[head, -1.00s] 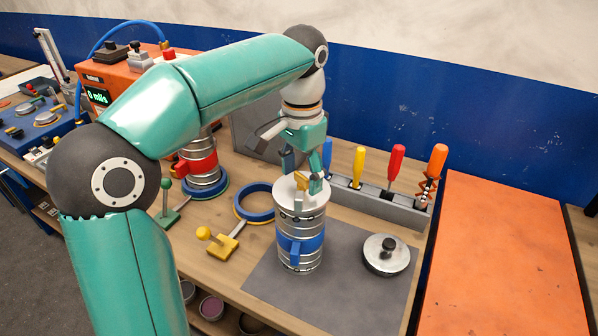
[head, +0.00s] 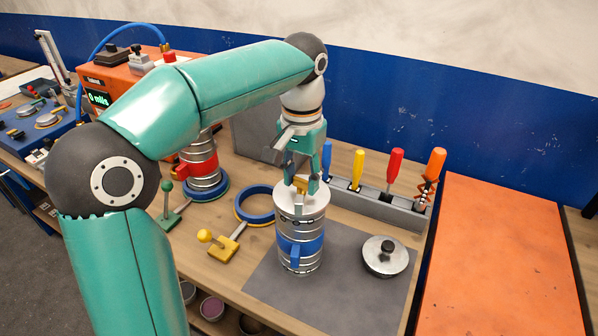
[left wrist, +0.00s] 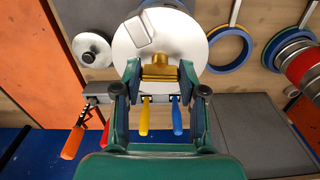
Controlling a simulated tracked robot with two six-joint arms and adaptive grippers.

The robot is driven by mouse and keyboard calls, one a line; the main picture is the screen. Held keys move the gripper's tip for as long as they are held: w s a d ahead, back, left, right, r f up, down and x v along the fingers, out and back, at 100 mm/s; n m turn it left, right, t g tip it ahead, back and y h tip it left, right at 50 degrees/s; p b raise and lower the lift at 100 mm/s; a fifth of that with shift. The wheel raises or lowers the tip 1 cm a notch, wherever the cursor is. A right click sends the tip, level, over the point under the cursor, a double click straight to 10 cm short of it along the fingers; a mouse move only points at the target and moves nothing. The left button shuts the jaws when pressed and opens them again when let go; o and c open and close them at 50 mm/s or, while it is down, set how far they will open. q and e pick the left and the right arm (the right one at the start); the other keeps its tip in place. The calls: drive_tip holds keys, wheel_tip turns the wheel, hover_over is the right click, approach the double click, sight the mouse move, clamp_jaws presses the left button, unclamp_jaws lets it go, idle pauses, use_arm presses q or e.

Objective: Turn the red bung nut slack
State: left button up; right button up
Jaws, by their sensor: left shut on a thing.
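A silver ribbed duct with a blue band (head: 300,250) stands upright on the grey mat. A brass-yellow T-shaped fitting (left wrist: 157,62) sits on its pale round top (left wrist: 187,45). My left gripper (head: 307,184) points down from above and is shut on this yellow fitting, with one fingertip at each end of it in the left wrist view (left wrist: 160,73). I see no red nut there. Another silver duct with a red band (head: 199,155) stands behind to the left, partly behind my arm. My right gripper is not in view.
A rack (head: 380,206) with several coloured-handled tools stands close behind the duct. A round silver lid with a black knob (head: 386,256) lies right on the mat. A blue ring (head: 254,203) and a yellow-knobbed block (head: 223,248) lie left. An orange panel (head: 505,260) is at right.

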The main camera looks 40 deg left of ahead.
sight(300, 179)
use_arm(q)
drive_tip(key=shift+n, duration=0.5)
drive_tip(key=o, duration=1.2)
drive_tip(key=shift+c, duration=0.2)
wheel_tip(300, 179, up, 12)
drive_tip(key=shift+f, duration=0.1)
